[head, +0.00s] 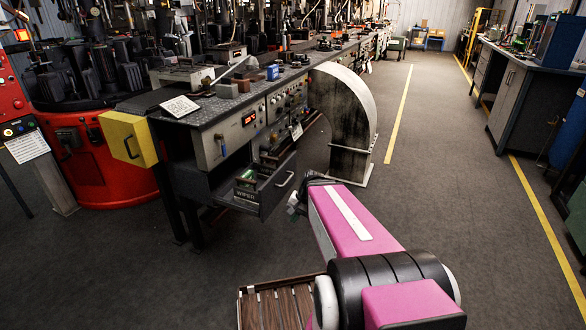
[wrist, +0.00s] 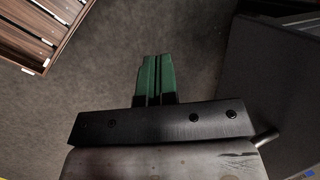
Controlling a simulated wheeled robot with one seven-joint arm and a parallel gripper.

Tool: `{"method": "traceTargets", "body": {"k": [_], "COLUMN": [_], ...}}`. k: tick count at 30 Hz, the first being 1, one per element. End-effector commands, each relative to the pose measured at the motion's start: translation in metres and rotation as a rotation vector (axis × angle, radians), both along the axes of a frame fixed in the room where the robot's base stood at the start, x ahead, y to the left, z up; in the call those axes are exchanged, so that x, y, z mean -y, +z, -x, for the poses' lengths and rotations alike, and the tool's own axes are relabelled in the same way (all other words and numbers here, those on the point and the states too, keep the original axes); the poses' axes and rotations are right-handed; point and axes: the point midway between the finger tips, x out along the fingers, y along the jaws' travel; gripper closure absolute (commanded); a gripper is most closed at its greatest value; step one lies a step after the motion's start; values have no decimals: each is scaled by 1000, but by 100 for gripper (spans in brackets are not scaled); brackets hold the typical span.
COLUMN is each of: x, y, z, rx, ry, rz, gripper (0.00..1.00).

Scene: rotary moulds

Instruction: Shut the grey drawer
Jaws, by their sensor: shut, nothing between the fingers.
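The grey drawer (head: 275,195) is pulled out from under the long workbench in the head view. My gripper (head: 294,204) is just right of the drawer front, mostly hidden behind my own pink arm. Whether it touches the drawer cannot be told. In the wrist view the green fingers of my gripper (wrist: 155,70) are together and empty, above the floor. A dark grey surface fills the right side there; I cannot tell if it is the drawer.
A yellow box (head: 128,138) with a handle is at the bench's left end. A pale curved housing (head: 345,120) stands behind the drawer. A slatted wooden crate (head: 280,305) is at the bottom. Open floor (head: 450,200) lies to the right.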

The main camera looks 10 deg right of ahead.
Motion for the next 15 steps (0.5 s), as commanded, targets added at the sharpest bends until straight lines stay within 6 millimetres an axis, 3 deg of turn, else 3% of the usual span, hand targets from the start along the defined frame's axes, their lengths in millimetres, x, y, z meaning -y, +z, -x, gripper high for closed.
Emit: {"method": "traceTargets", "body": {"k": [8,15], "x": [8,41], "y": [7,35], "z": [-30,-78], "rx": [-83,-250], "ry": [-309,-720], "rz": [-260,-684], "gripper": [100,100]}}
